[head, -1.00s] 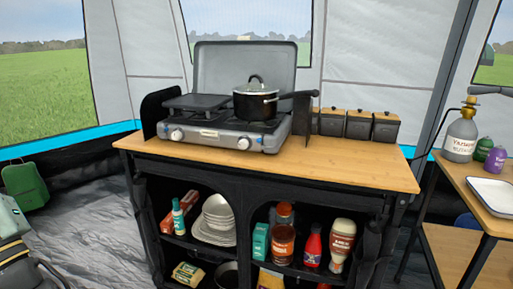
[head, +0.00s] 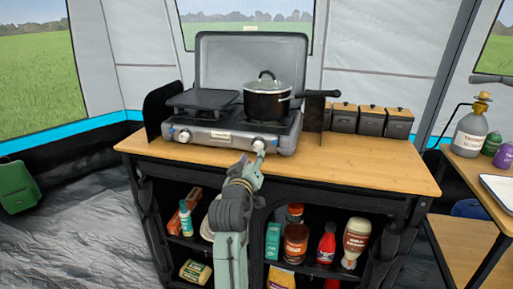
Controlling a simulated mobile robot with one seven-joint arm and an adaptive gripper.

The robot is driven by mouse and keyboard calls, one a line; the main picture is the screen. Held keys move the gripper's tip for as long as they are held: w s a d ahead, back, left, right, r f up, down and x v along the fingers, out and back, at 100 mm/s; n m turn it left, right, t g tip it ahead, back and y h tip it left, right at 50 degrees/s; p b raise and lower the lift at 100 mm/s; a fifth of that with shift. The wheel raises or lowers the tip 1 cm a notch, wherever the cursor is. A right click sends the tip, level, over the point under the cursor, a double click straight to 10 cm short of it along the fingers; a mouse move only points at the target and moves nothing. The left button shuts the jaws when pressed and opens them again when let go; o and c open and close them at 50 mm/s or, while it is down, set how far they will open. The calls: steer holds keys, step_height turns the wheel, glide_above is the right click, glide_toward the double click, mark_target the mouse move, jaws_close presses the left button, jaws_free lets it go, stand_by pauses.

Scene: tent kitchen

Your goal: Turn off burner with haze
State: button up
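A grey two-burner camping stove (head: 222,136) with its lid raised stands on the wooden counter. A black pot with a glass lid (head: 267,100) sits on the right burner, and a dark flat griddle plate (head: 203,98) covers the left one. The left knob (head: 184,136) and the right knob (head: 258,143) are white, on the stove's front. I cannot make out haze or flame at either burner. My gripper (head: 259,153) is at the right knob, overlapping its lower edge in view. Contact and finger opening are too small to tell.
The counter (head: 350,165) is clear in front of the stove. The pot's handle (head: 319,93) sticks out to the right. Several dark canisters (head: 371,119) stand at the right back. A gas bottle (head: 470,132) is on the side table. Bottles and food fill the shelves below.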

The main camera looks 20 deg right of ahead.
mark_target(257, 148)
steer(key=p+x, duration=0.1)
steer(key=x, duration=0.5)
steer(key=shift+w, duration=0.2)
jaws_close()
